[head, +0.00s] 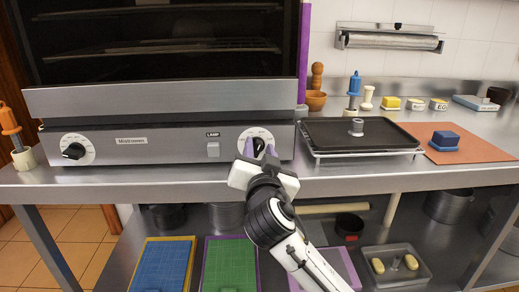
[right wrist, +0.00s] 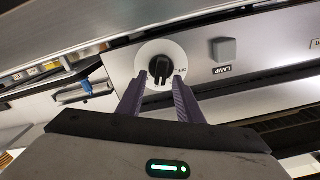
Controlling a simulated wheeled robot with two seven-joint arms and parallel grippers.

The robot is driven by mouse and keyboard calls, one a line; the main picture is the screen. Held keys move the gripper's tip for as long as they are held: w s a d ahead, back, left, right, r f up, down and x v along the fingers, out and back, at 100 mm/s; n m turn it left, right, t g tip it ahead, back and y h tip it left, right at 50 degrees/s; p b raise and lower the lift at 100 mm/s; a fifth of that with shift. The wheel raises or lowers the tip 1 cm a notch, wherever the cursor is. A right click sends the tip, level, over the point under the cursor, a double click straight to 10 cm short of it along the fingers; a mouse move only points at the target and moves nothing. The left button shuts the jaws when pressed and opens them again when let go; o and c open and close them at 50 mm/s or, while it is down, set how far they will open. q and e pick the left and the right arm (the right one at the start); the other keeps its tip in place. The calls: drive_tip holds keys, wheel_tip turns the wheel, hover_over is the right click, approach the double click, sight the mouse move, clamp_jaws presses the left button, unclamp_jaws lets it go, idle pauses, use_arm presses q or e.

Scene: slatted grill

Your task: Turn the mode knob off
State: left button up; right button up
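The oven panel carries two black knobs on round white dials. The right knob (head: 258,144) is partly hidden behind my right gripper (head: 259,150); the left knob (head: 74,151) is clear of it. I cannot read which one is marked as the mode knob. In the right wrist view, the right knob (right wrist: 160,68) stands roughly upright in the picture. My right gripper's purple fingers (right wrist: 159,84) are open, one on each side and just below the knob, with gaps visible. My left gripper is not in view.
A grey lamp switch (head: 213,149) sits left of the right knob. A tray (head: 357,136) with a metal piece stands on the counter to the right. A lower shelf holds green (head: 229,265) and blue (head: 161,266) boards.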

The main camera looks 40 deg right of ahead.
clamp_jaws()
